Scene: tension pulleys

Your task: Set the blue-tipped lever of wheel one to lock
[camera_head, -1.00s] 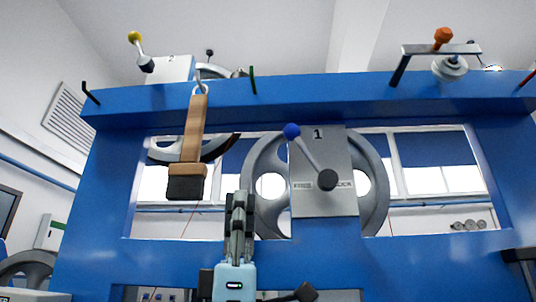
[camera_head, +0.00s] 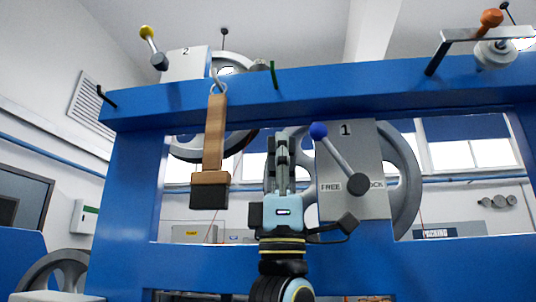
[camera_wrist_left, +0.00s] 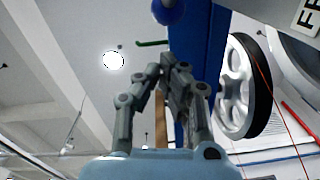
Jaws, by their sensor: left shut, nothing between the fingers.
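The lever with the blue ball tip (camera_head: 318,130) is on the grey plate (camera_head: 350,208) marked 1, in front of wheel one (camera_head: 404,205). It leans up and left from its dark pivot (camera_head: 359,184), toward the side labelled FREE; the LOCK label at right is partly covered by the pivot. My left gripper (camera_head: 281,143) points up, shut and empty, just left of the blue ball and slightly lower, apart from it. In the left wrist view the ball (camera_wrist_left: 168,11) shows at the top, beyond the fingertips (camera_wrist_left: 172,68). My right gripper is out of view.
The blue frame's top beam (camera_head: 330,85) runs above the lever. A wooden block (camera_head: 214,135) with a dark end hangs from a ring left of my gripper. A yellow-tipped lever (camera_head: 146,33) is by plate 2 (camera_head: 183,65). An orange-knobbed bracket (camera_head: 491,19) is upper right.

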